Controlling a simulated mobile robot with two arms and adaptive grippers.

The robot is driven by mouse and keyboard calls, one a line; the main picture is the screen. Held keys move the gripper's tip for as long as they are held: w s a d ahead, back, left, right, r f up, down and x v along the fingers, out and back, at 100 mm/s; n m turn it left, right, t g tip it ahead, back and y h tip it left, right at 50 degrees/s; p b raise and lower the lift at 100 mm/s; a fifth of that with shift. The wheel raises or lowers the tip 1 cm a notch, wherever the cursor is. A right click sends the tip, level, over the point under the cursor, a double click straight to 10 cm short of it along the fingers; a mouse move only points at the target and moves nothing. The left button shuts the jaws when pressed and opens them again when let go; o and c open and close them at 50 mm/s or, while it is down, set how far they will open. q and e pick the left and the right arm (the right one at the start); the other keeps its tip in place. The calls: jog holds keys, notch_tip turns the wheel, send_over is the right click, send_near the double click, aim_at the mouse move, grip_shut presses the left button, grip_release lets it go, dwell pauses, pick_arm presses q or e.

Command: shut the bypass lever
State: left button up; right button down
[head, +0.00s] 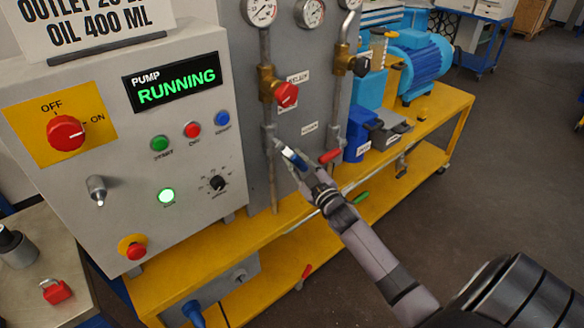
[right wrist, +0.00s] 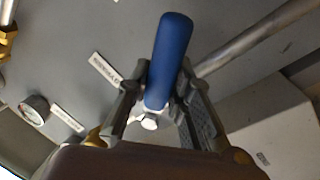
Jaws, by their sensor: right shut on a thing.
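A lever with a blue handle (head: 294,158) sits on the pipework of the grey panel in the head view, right of the control box. My right gripper (head: 290,163) reaches it from the lower right and is shut on it. In the right wrist view the blue handle (right wrist: 170,55) stands between the two fingers of the right gripper (right wrist: 163,100), its far end sticking out past them. The label beside it is too small to read, so I cannot confirm it is the bypass lever. My left gripper is not in view.
A red lever (head: 330,156) is close to the right of the gripper. A red valve knob (head: 287,94) is above. The control box display (head: 177,80) reads PUMP RUNNING. The floor at right is clear.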

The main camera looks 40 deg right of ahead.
jog(key=n, duration=0.1)
jog(key=d+r+n, duration=0.1)
jog(key=n, duration=0.1)
jog(key=shift+d+t+y+b, duration=0.2)
jog(key=shift+t+y+b, duration=0.1)
jog(key=shift+b, duration=0.05)
jog(key=n, duration=0.1)
jog(key=d+r+n, duration=0.1)
jog(key=n, duration=0.1)
jog(key=shift+w+r+y+b, duration=0.1)
jog(key=shift+r+y+b, duration=0.1)
jog(key=shift+y+b, duration=0.15)
jog(key=n, duration=0.1)
jog(key=r+n+y, duration=0.1)
jog(key=n, duration=0.1)
jog(key=shift+d+r, duration=0.2)
jog(key=shift+r, duration=0.05)
jog(key=shift+d+r+n+y+b, duration=0.1)
jog(key=shift+r+n+y+b, duration=0.25)
jog(key=shift+n, duration=0.7)
jog(key=shift+r+n+y+b, duration=0.1)
jog(key=shift+r+n+y, duration=0.1)
jog(key=shift+r+n, duration=0.6)
jog(key=shift+f+n, duration=0.2)
jog(key=shift+n, duration=0.15)
jog(key=c, duration=1.4)
grip_release()
